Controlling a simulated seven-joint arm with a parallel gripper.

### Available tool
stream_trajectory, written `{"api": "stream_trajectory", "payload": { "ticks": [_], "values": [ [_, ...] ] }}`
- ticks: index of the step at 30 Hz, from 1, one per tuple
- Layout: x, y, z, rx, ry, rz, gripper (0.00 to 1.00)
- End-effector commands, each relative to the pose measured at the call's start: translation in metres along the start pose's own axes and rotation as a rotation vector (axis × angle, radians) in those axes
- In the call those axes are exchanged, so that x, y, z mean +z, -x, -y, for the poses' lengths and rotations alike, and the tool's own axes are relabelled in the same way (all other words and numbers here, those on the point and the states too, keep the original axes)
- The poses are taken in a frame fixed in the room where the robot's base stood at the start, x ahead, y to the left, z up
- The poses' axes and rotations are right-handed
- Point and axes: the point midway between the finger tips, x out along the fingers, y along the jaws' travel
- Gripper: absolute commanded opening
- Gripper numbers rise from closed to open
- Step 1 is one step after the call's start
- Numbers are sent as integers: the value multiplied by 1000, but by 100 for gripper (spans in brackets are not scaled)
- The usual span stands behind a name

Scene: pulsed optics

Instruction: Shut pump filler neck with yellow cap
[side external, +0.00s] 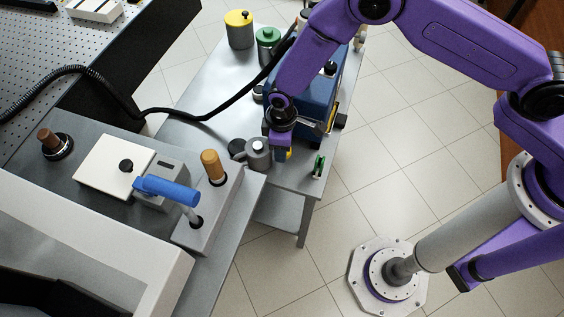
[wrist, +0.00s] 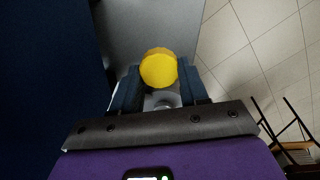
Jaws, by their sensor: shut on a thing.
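The yellow cap (wrist: 158,68) is between the two fingers of my gripper (wrist: 158,80) in the wrist view, and the fingers are shut on it. In the side view my gripper (side external: 279,143) points down beside the near end of the blue pump (side external: 315,96), and only a sliver of the yellow cap (side external: 288,155) shows below it. A pale round part (wrist: 165,103) shows just behind the cap in the wrist view; I cannot tell what it is. I cannot make out the pump's filler neck, which may be hidden by my arm.
The pump stands on a grey trolley (side external: 205,88). A grey canister (side external: 259,154) stands close left of my gripper. A yellow-lidded can (side external: 240,32) and a green-lidded can (side external: 268,46) stand at the far end. A black hose (side external: 190,117) crosses the trolley. A small green item (side external: 318,166) is near the right edge.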

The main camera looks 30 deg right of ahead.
Motion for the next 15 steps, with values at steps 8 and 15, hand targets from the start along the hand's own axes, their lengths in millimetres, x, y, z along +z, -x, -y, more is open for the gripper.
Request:
{"api": "stream_trajectory", "payload": {
  "ticks": [8, 15],
  "values": [
    [-1, 15, 0, 0, 0, -2, 7],
    [-1, 68, 0, 1, 0, -5, 7]
  ]
}}
